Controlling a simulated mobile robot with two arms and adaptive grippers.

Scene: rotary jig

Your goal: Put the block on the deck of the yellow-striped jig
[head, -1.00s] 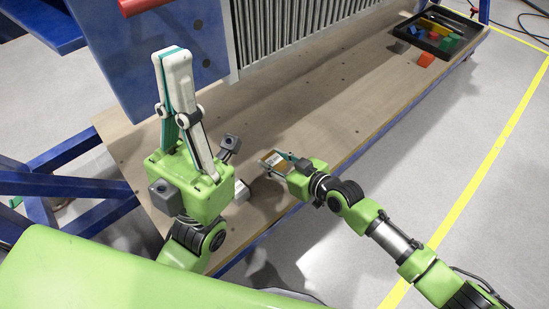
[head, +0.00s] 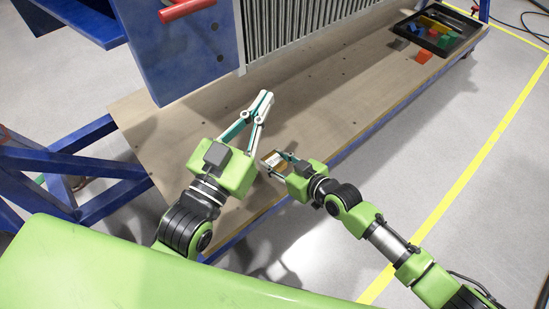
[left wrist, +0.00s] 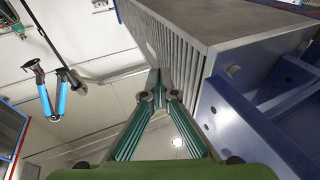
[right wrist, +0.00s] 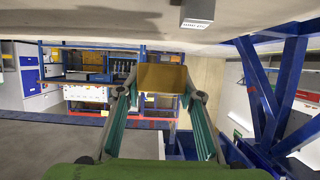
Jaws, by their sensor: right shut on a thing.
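A brown-gold block (head: 271,161) with a pale label is between the fingers of my right gripper (head: 277,162), over the near edge of the wooden board. In the right wrist view the block (right wrist: 162,78) spans both fingertips, and the gripper is shut on it. My left gripper (head: 265,96) is to the upper left of the block, fingertips together and empty; its shut fingers also show in the left wrist view (left wrist: 158,82). I see no yellow-striped jig in any view.
The wooden board (head: 330,100) is mostly bare. Behind it stand a blue panel (head: 180,55) with a red handle (head: 185,8) and a grey finned unit (head: 290,35). A black tray (head: 462,42) with coloured pieces and a loose red piece (head: 424,56) lie far right.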

